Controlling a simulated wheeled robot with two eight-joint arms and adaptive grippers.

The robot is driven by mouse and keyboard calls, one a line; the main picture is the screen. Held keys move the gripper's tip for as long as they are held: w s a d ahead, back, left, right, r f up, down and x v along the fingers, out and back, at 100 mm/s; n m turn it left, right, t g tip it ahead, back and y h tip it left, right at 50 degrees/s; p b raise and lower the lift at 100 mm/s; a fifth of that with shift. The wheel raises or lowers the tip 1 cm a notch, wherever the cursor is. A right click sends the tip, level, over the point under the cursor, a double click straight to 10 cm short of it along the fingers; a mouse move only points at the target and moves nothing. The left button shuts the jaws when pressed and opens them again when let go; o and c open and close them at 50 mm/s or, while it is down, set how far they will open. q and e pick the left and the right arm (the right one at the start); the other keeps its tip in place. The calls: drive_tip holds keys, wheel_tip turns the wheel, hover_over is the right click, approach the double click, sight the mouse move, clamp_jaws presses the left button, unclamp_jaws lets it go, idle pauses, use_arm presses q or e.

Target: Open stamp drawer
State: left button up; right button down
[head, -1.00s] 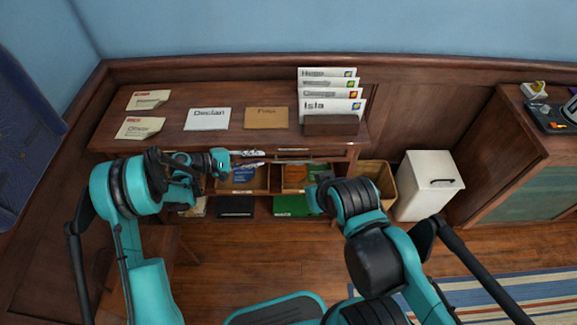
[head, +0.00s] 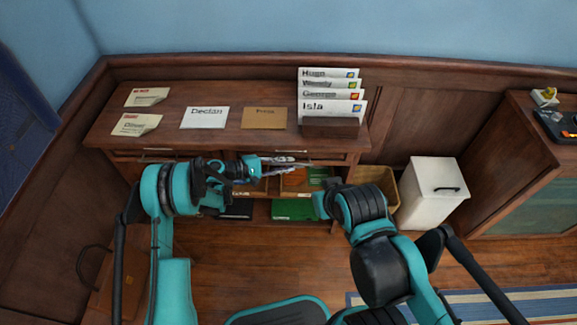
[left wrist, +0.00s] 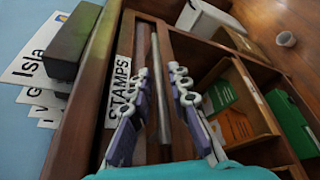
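The stamp drawer is the one with the white STAMPS label (left wrist: 118,90) in the left wrist view. Its long grey bar handle (left wrist: 160,95) runs up the middle of that view. My left gripper (left wrist: 159,71) is open, with one finger on each side of the bar; I cannot tell whether they touch it. In the head view my left gripper (head: 290,163) is in front of the desk's right drawer (head: 335,157), partly hiding it. The drawer looks closed. My right gripper (head: 325,195) is below and right of it, its fingers not clear.
The desk top (head: 225,90) holds envelopes and a holder (head: 330,127) of name cards. Open cubbies (left wrist: 235,105) with green and orange items lie under the drawer. Floor in front is partly free.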

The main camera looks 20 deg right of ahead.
use_arm(q)
drive_tip(key=shift+d+f, duration=0.1)
drive_tip(key=shift+d, duration=0.4)
clamp_jaws()
